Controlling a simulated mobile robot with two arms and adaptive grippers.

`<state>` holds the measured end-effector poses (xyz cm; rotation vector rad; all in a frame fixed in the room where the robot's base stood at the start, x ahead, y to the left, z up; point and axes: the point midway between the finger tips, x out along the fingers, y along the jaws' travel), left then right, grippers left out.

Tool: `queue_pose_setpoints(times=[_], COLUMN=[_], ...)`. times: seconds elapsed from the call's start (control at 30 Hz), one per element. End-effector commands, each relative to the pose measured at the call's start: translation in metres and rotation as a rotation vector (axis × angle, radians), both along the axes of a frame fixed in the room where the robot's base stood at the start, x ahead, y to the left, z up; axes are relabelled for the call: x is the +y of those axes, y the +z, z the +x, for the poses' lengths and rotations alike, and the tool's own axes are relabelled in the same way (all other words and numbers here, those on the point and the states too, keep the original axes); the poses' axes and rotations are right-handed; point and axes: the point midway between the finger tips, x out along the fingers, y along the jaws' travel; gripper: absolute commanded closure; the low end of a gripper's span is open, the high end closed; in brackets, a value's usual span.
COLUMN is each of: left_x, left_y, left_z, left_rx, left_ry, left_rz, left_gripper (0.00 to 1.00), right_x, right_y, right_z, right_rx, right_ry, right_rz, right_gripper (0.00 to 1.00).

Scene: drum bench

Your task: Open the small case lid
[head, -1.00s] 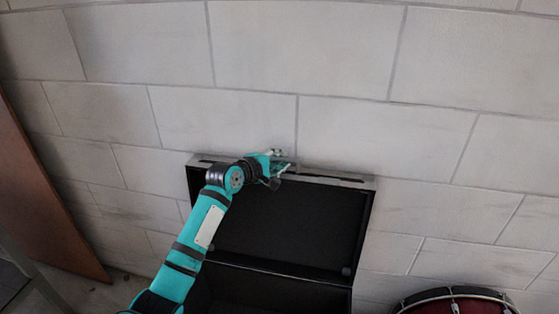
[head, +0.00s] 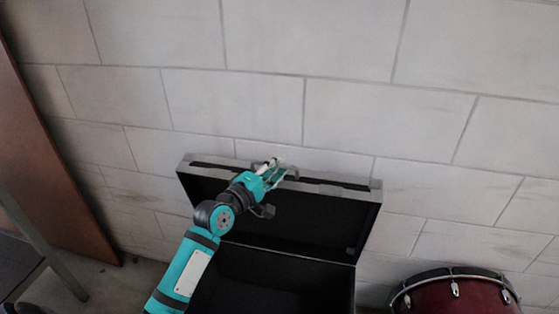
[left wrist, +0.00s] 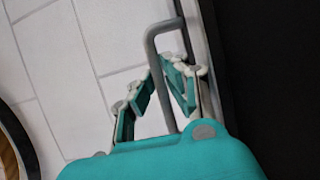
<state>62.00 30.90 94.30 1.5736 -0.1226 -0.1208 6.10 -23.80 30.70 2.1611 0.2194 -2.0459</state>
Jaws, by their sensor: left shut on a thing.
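The black case stands open against the wall. Its lid (head: 315,222) is raised, with the dark inside facing me and a grey rim along the top. The case body (head: 285,285) is below it, partly cut off by the bottom of the head view. In the left wrist view my left gripper (left wrist: 175,88) is shut on the grey bar handle (left wrist: 156,62) of the lid. My forearm hides the case's left side. My right gripper is not in view.
A pale block wall (head: 300,60) rises close behind the lid. A red drum (head: 455,296) stands to the right of the case. A brown board (head: 55,150) leans at the left, beside a grey metal leg (head: 35,240).

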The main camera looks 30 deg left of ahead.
Motion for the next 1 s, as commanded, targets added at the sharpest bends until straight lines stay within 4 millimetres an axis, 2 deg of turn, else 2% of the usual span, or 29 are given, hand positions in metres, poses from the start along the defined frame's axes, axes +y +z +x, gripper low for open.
queue_pose_setpoints(times=[0.23,0.33,0.37,0.4,0.47,0.77,0.87,1.0], left_x=[-0.002,-0.002,-0.002,-0.002,-0.002,-0.001,0.000,0.004], left_y=[-0.001,-0.001,0.000,0.000,0.000,-0.001,-0.002,-0.003], left_z=[-0.006,-0.006,-0.006,-0.006,-0.006,-0.008,-0.016,-0.041], left_rx=[-0.012,-0.012,-0.012,-0.012,-0.011,-0.011,-0.009,-0.008], left_ry=[-0.001,-0.001,-0.001,-0.001,-0.001,0.000,0.001,0.000], left_rz=[-0.002,-0.002,-0.002,-0.002,-0.001,0.001,0.002,0.003], left_gripper=[1.00,1.00,1.00,0.87,0.79,0.79,0.79,0.79], right_x=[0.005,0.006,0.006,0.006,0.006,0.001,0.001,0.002], right_y=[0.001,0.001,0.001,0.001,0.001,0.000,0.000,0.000], right_z=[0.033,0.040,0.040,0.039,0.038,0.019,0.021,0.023], right_rx=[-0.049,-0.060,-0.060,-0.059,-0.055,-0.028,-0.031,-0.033], right_ry=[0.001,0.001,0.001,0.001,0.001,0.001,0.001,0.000], right_rz=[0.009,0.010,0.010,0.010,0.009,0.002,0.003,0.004], right_gripper=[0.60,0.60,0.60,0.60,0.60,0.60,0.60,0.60])
